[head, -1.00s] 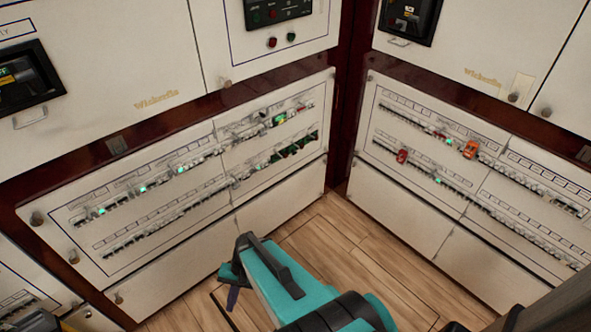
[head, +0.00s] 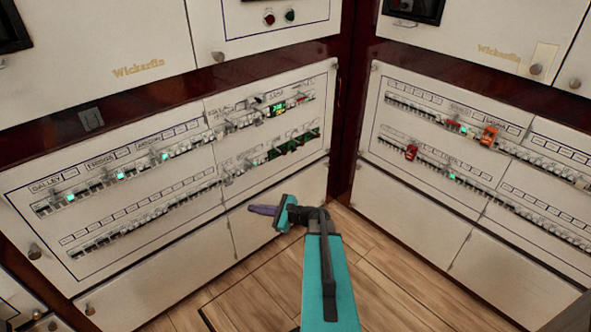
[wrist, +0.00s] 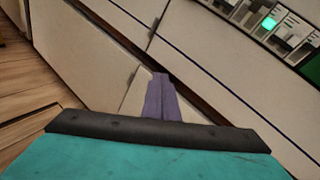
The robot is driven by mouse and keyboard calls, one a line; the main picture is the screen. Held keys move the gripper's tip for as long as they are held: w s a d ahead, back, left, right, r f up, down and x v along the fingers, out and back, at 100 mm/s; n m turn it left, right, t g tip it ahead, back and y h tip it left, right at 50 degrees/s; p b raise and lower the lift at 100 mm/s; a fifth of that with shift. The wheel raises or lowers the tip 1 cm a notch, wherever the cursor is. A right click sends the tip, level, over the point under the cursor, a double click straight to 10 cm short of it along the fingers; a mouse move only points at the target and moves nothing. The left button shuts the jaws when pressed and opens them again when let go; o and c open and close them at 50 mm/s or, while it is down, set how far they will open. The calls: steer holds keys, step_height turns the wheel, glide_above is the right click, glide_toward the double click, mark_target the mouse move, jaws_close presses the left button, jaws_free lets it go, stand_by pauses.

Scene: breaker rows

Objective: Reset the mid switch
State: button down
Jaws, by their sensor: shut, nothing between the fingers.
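Two rows of small breaker switches run across the left cabinet panel, an upper row (head: 120,178) and a lower row (head: 145,222). The right panel has two more rows, with red and orange pieces on them. I cannot tell which one is the mid switch; the labels are mostly too small to read. My gripper (head: 256,209) has purple fingers, shut and empty, in front of the left panel's lower right and apart from the switches. In the wrist view the fingers (wrist: 161,82) are together, and a few switches with a green light (wrist: 269,23) show at upper right.
A red piece (head: 411,152) and an orange piece (head: 489,136) sit on the right panel. Green blocks (head: 290,145) are at the left panel's right end. A dark red post (head: 345,130) stands in the corner. Wooden floor (head: 375,270) lies below. Round knobs stick out from the cabinets.

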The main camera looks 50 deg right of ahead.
steer(key=s+d+r+m+t+h+b, duration=0.1)
steer(key=d+r+m+t+h+b, duration=0.15)
steer(key=d, duration=0.45)
steer(key=s+d+r+m+t+h+b, duration=0.1)
steer(key=s+d+m+b, duration=0.15)
steer(key=d, duration=0.45)
steer(key=m+t+h+b, duration=0.2)
steer(key=m+t+h, duration=0.1)
steer(key=m+h, duration=0.1)
glide_toward(294, 151)
step_height(294, 151, down, 2)
steer(key=s, duration=0.2)
steer(key=shift+w+d+f, duration=0.2)
steer(key=shift+w, duration=0.1)
steer(key=shift+b+x, duration=1.5)
steer(key=shift+x, duration=3.45)
steer(key=shift+f, duration=0.2)
